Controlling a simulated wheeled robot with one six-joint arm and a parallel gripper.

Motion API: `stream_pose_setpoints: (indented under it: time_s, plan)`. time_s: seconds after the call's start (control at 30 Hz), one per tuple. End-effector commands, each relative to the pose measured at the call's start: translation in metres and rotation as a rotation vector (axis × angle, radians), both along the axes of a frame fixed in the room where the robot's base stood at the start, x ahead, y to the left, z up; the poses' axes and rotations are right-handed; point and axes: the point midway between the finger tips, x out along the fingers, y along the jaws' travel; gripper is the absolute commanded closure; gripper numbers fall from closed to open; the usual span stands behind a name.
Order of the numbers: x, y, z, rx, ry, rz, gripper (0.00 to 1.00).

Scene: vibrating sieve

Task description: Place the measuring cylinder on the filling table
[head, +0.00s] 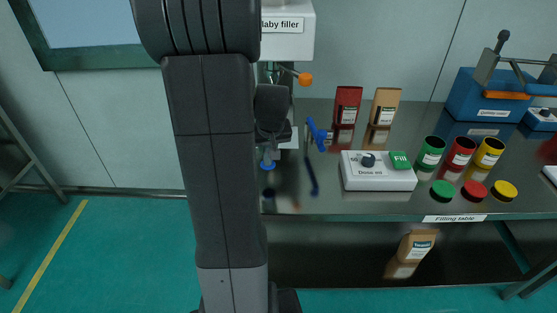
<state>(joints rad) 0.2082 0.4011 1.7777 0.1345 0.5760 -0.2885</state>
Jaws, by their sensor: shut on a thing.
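My gripper (281,132) is beside my upright arm, in front of the filler and above the filling table (350,207). It is shut on the measuring cylinder; my wrist and arm hide most of the grip. A blue part (319,134) just right of the gripper appears to be the cylinder's, tilted and apart from the tabletop, with a dark blue reflection below it. The cylinder's clear body is hard to make out. The filling table is dark and shiny, with a label on its front edge.
The filler (290,40) has an orange knob (305,79). A white dosing box (378,171) stands right of the gripper. Behind are red (347,104) and tan (385,105) packets. Open green, red and yellow jars and lids stand further right. The tabletop left of the box is clear.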

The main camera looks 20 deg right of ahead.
Motion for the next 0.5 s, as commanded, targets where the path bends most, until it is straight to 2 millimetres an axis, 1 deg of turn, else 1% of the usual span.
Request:
stream_pose_setpoints:
  time_s: [0.03,0.23,0.4,0.5]
  plan:
    - [-0.001,0.000,-0.010,0.001,0.004,-0.001,1.00]
    - [0.000,0.000,-0.029,0.000,0.001,-0.001,1.00]
    - [0.000,0.000,-0.053,0.001,0.002,-0.001,1.00]
    - [0.000,0.000,-0.060,0.000,0.000,0.000,1.00]
